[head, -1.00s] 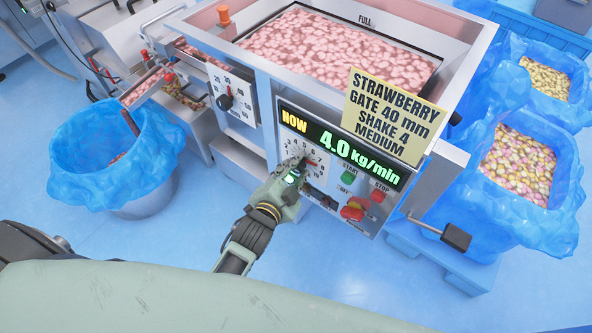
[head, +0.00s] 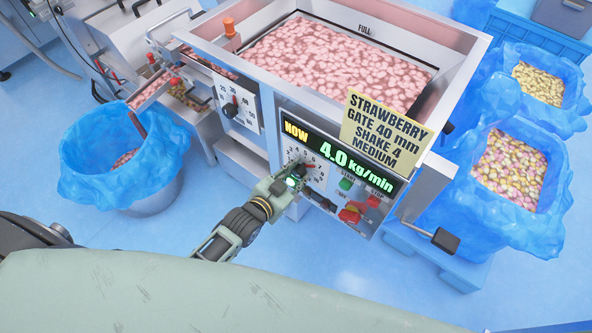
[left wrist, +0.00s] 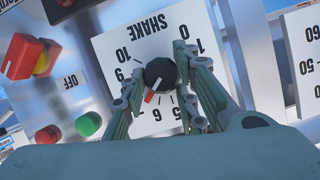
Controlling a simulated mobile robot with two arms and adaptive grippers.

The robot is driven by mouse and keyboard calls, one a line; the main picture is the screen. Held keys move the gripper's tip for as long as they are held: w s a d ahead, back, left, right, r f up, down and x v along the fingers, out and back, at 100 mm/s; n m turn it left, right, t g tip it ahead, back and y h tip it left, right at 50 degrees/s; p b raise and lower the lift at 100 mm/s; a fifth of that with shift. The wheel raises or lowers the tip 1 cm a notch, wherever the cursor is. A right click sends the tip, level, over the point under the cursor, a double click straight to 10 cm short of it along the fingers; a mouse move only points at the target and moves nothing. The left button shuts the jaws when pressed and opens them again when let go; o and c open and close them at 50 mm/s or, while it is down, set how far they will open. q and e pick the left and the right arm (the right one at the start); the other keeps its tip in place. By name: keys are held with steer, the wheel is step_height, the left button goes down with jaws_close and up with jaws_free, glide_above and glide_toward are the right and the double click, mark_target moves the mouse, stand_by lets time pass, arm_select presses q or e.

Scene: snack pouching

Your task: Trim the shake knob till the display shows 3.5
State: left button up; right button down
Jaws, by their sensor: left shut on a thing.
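The shake knob (left wrist: 160,74) is a round black knob with a red pointer, on a white SHAKE dial plate (left wrist: 118,48) in the left wrist view. The pointer aims toward the lower part of the scale, around 6 to 7; the exact mark is hard to read. My left gripper (left wrist: 158,76) is shut on the knob, one finger on each side. In the head view my left gripper (head: 292,184) covers much of the knob. The green display (head: 342,158) reads NOW 4.0 kg/min. My right gripper is not in view.
A yellow card (head: 386,130) reads STRAWBERRY, GATE 40 mm, SHAKE 4, MEDIUM. A green START button (head: 346,183) and a red switch (head: 351,213) sit right of the dial. A gate dial (head: 231,109) is to the left. A blue-lined bin (head: 95,165) stands at left.

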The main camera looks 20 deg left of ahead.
arm_select(q)
steer(key=shift+s+d+f, duration=0.2)
steer(key=shift+s+f, duration=0.15)
steer(key=shift+f, duration=0.1)
steer(key=o, duration=1)
steer(key=shift+d, duration=0.1)
steer(key=shift+r, duration=0.15)
steer(key=shift+s+a+r, duration=0.1)
steer(key=shift+s+a, duration=0.1)
steer(key=shift+a, duration=0.05)
steer(key=v, duration=1.1)
steer(key=shift+s+r, duration=0.1)
steer(key=shift+r, duration=0.05)
